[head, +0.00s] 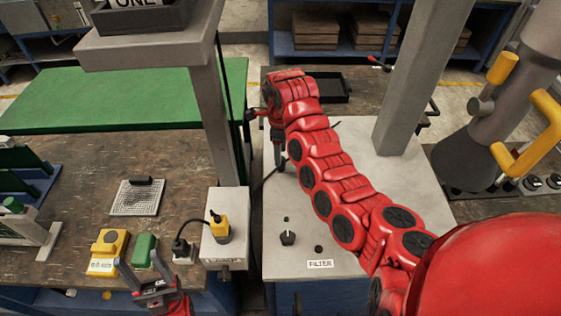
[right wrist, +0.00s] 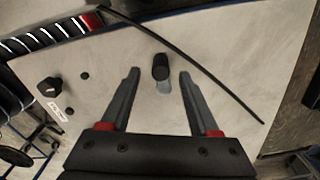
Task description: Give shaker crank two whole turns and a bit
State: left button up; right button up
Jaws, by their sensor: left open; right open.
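No part in view is clearly labelled as the shaker crank. A short dark knob on a pale stem (right wrist: 160,68) stands on the grey panel in the right wrist view; I cannot tell if it is the crank's handle. My right gripper (right wrist: 158,82) is open, its fingers on either side of this knob with a gap at each side. In the head view the right gripper (head: 279,160) points down over the grey panel's back left part and hides the knob. My left gripper (head: 150,270) is open and empty at the bottom, near the green block (head: 144,249).
The grey panel (head: 340,255) carries a black pointer knob (head: 287,238) and a FILTER label (head: 320,264). A thin dark rod or cable (right wrist: 200,70) runs past the knob. A grey column (head: 405,90) rises right of my arm. A yellow block (head: 108,250) stands left.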

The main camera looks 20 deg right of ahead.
notch_tip(320, 180, down, 4)
jog(key=shift+d+r, duration=0.1)
jog(key=shift+f+p, duration=0.35)
jog(key=shift+f, duration=0.35)
grip_shut()
dwell(0.9)
